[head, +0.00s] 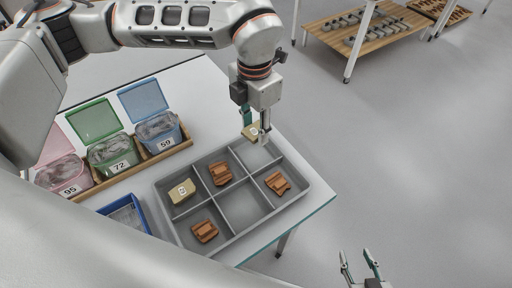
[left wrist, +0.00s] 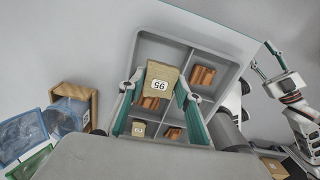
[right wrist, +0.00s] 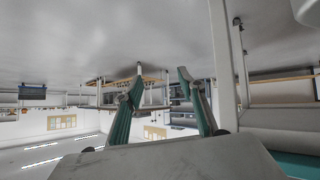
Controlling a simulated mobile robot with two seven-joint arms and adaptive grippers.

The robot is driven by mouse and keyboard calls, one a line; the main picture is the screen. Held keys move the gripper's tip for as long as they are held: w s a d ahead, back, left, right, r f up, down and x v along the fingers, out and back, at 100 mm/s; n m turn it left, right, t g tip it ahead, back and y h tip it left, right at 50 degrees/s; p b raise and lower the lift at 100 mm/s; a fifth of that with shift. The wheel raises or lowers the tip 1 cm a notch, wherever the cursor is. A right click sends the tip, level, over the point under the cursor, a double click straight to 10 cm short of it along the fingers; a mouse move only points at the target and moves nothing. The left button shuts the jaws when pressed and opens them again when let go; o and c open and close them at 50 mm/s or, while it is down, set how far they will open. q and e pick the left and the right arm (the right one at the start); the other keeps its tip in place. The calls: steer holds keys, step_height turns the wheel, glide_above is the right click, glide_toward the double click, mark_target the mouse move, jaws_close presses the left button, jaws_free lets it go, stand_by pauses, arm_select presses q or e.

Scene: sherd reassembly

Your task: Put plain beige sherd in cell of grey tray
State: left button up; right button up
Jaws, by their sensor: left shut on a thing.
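My left gripper (head: 257,138) is shut on a plain beige sherd (head: 250,131) with a white label. In the left wrist view the held sherd (left wrist: 160,80) shows the label 95, upside down, between the fingertips. The grey tray (head: 241,236) has two rows of cells, and the sherd is held above its far corner cell (head: 256,155), which looks empty. Another beige labelled sherd (head: 181,191) lies in the left corner cell. Three ribbed terracotta sherds (head: 220,174) (head: 277,183) (head: 204,231) lie in other cells. My right gripper (head: 359,269) is open and empty, off the table.
Lidded bins labelled 95 (head: 67,174), 72 (head: 113,154) and 59 (head: 159,132) stand open in a wooden rack left of the grey tray. A blue tray (head: 143,213) sits nearer. The table's glassy edge (head: 320,212) runs close right of the grey tray. A nearer cell (head: 240,205) is also empty.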

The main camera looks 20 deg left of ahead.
mark_target(255, 131)
arm_select(q)
step_height(255, 131, down, 3)
steer(key=shift+f, duration=0.2)
steer(key=shift+w+f, duration=0.1)
steer(key=shift+f, duration=0.35)
step_height(255, 131, down, 4)
steer(key=shift+f+b, duration=0.1)
steer(key=shift+b, duration=0.4)
arm_select(e)
steer(key=shift+w+d+f, duration=0.2)
steer(key=shift+w+d, duration=0.05)
steer(key=shift+w, duration=0.15)
arm_select(q)
steer(key=shift+f, duration=0.15)
steer(key=o, duration=1.1)
